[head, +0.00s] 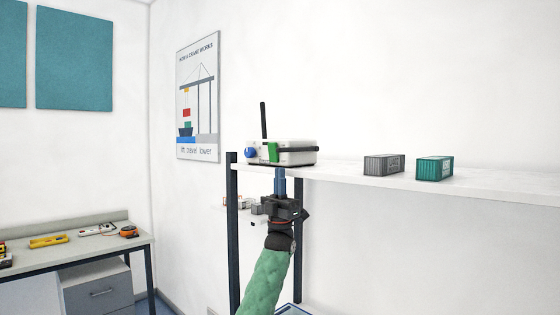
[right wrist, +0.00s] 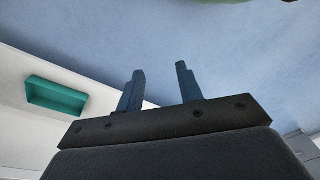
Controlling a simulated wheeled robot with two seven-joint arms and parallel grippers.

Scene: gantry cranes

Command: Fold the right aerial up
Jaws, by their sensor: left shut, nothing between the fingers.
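A white box-shaped device (head: 298,158) stands on the left end of the white shelf in the head view. Its left aerial (head: 263,120) is a thin black rod standing upright. Its right aerial (head: 300,149) is a dark rod lying level along the front. My left gripper (head: 280,172) is shut and empty, pointing up just below and in front of the device; whether it touches is hard to tell. My right gripper (right wrist: 160,80) is seen in the right wrist view, with its two blue-grey fingers apart and nothing between them.
A grey container (head: 384,165) and a teal container (head: 434,168) stand to the right on the shelf (head: 490,187). The shelf between device and containers is clear. A workbench (head: 75,250) with tools is at the left. The right wrist view shows a teal tray-like object (right wrist: 57,97).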

